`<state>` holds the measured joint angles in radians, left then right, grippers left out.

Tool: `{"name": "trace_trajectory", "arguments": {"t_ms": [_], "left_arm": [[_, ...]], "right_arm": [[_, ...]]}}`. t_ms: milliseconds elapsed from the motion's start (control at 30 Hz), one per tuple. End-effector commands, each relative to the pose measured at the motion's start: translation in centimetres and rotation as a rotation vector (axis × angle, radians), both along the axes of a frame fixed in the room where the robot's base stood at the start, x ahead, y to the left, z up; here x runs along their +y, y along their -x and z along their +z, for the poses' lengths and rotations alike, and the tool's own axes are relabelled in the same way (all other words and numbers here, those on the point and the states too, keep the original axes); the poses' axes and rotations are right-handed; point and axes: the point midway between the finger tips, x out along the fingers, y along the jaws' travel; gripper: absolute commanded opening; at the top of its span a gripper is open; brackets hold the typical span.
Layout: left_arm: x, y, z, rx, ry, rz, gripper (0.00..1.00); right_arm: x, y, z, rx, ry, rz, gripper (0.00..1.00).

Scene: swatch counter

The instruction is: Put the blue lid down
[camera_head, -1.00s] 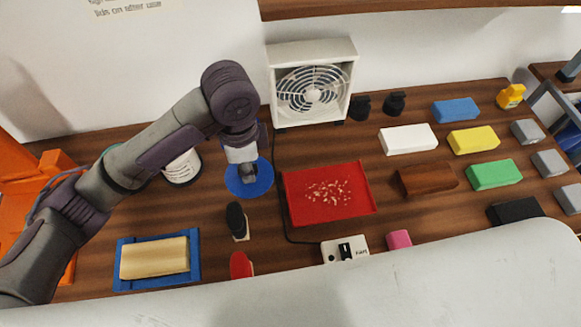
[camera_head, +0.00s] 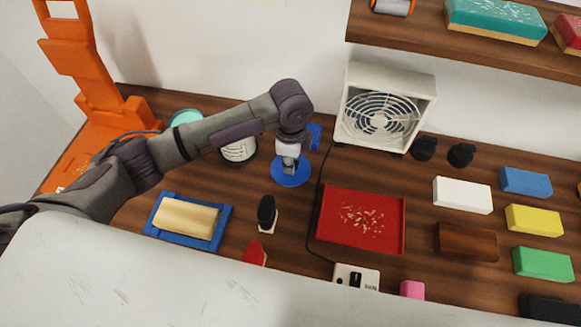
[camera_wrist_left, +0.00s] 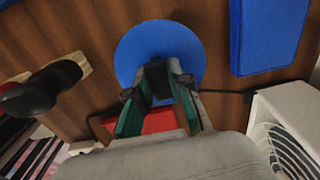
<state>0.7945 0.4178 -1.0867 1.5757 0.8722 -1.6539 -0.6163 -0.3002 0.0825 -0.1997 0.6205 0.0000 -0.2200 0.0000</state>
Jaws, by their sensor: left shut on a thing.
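The blue lid (camera_head: 286,180) is a flat round disc left of the fan and beyond the red tray's left corner. My left gripper (camera_head: 290,164) is above it, pointing down, shut on the lid near its middle. In the left wrist view the lid (camera_wrist_left: 150,42) spreads out beyond the fingertips (camera_wrist_left: 162,72), which cover part of it. I cannot tell whether the lid touches the counter or hangs just above it. My right gripper is in neither current view.
A labelled white can (camera_head: 238,152) stands left of the lid. A blue object (camera_head: 314,137) and a white fan (camera_head: 382,112) are behind and right. A red tray (camera_head: 340,242), a black-handled stamp or brush (camera_head: 267,210) and a cable are nearby. Coloured blocks stand farther right.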

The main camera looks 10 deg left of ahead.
Motion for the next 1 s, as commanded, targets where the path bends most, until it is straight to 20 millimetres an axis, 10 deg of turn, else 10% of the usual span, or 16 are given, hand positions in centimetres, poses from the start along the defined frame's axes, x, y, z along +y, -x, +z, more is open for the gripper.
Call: {"name": "trace_trajectory", "arguments": {"t_ms": [700,733,833,1000], "left_arm": [[0.1,0.0,-4.4,0.0,0.0,0.0,0.0],[0.1,0.0,-4.3,-0.001,-0.001,0.0,0.24],[0.1,0.0,-4.3,0.0,-0.001,0.0,0.41],[0.1,0.0,-4.3,0.0,-0.001,0.0,0.44]], "right_arm": [[0.5,0.0,0.9,0.0,-0.005,-0.002,0.4],[0.6,0.0,0.9,0.001,-0.007,-0.001,0.4],[0.9,0.0,0.9,0.0,-0.01,-0.001,0.4],[0.9,0.0,0.9,0.0,-0.01,0.0,0.4]]}}
